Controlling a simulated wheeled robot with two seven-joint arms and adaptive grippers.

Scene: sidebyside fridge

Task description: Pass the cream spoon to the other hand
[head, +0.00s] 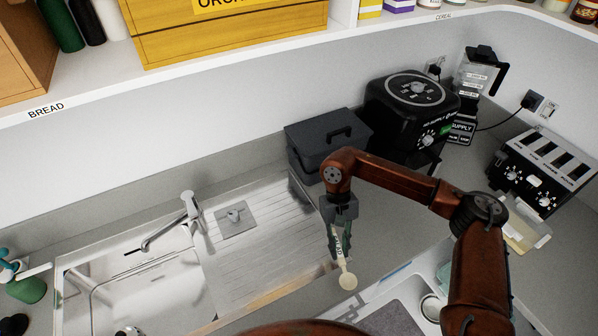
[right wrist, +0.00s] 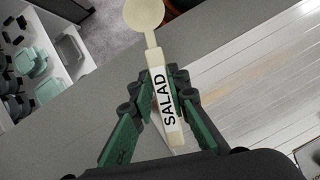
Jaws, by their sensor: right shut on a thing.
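The cream spoon (head: 347,281) is held by my right gripper (head: 340,240) in the head view, with its round bowl hanging below the fingers. In the right wrist view the spoon (right wrist: 145,14) has its bowl at the top, and its handle, labelled SALAD, lies between the green fingers of my right gripper (right wrist: 160,88). The fingers are shut on the handle. The spoon is above the counter, to the right of the sink's drainboard. My left gripper is in neither view.
A steel sink (head: 150,290) with a tap (head: 180,219) is at left. A dark grey box (head: 322,140), a black appliance (head: 408,108), a blender (head: 478,85) and a toaster (head: 545,165) stand along the back and right. An open drawer (head: 395,318) with dishes is below right.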

